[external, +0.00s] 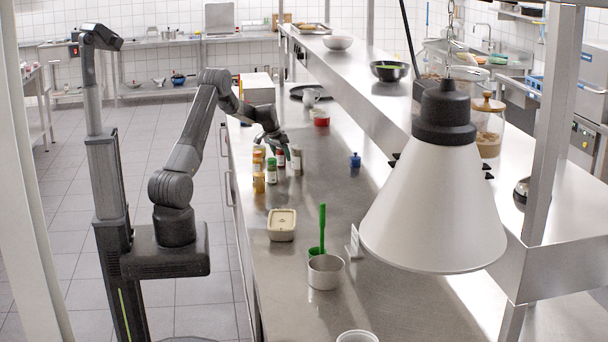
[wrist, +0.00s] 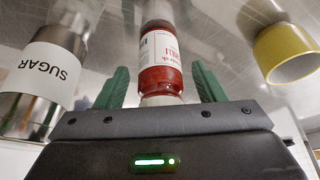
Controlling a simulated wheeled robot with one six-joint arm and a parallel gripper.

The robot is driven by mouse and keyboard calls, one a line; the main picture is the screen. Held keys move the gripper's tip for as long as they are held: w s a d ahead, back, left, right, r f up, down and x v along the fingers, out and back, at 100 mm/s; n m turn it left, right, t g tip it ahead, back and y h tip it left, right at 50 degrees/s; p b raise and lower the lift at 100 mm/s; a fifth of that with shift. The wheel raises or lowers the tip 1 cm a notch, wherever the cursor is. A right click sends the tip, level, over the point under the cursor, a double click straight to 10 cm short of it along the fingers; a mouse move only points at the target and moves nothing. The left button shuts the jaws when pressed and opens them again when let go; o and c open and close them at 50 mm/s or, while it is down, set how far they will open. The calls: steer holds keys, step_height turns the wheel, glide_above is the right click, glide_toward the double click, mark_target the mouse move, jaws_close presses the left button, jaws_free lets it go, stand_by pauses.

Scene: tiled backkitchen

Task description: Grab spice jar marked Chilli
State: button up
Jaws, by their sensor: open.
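The Chilli jar (wrist: 160,62) has dark red contents and a white label with red letters ending in "ILLI", seen upside down in the wrist view. It stands between the two green fingers of my gripper (wrist: 160,70), with a gap on each side. My gripper is open. In the external view my gripper (external: 274,142) is low over the jar group on the steel counter. A red jar (external: 280,157) there looks like the Chilli jar, its top partly hidden by my gripper.
A metal SUGAR tin (wrist: 42,75) stands close left of the fingers, and a yellow cup-like thing (wrist: 287,53) is at right. A green jar (external: 271,172) and orange jars (external: 258,180) stand nearby. A cream tub (external: 282,225) and steel pot (external: 326,272) are nearer the camera.

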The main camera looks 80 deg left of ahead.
steer(key=c, duration=1.1)
steer(key=shift+r, duration=0.1)
